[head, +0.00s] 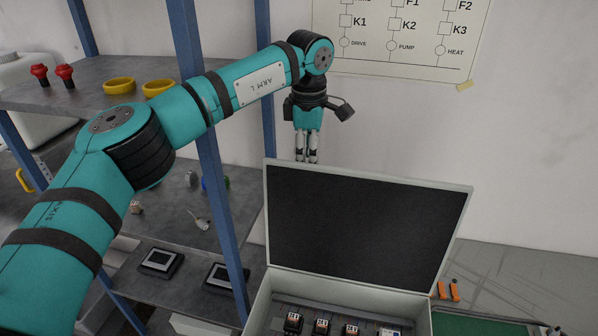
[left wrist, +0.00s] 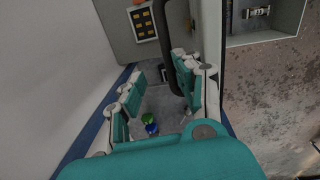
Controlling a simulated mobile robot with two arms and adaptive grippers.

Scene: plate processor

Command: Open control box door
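The control box (head: 258,318) stands at the bottom centre of the head view, its upper part in frame. Its door (head: 365,215) is swung up, with the dark inner panel facing me and a pale rim around it. My left gripper (head: 307,158) points down behind the door's top edge, near its left corner; its fingertips are partly hidden there. In the left wrist view the fingers (left wrist: 158,76) stand apart. A dark curved bar, seemingly a handle (left wrist: 171,50), runs beside the right finger, between the two; contact cannot be told. My right gripper is not in view.
A grey shelf rack with blue posts (head: 222,200) stands close on the left, holding red knobs (head: 65,72) and yellow rings (head: 120,85). A wall chart (head: 400,40) hangs behind. A green mat (head: 475,324) lies right.

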